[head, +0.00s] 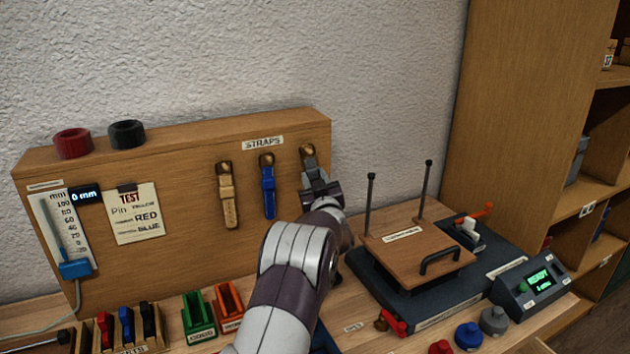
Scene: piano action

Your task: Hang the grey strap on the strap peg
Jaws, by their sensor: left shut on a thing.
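My left gripper (318,184) is shut on the lower part of the grey strap, in front of the board. The gripper and arm hide the strap's lower end. My right gripper is not in view.
A tan strap (228,195) and a blue strap (268,190) hang to the left on the same board (180,185). Right of my arm stands a base with a wooden plate (415,250) and two dark upright rods. Green (199,312) and orange (229,303) holders stand below.

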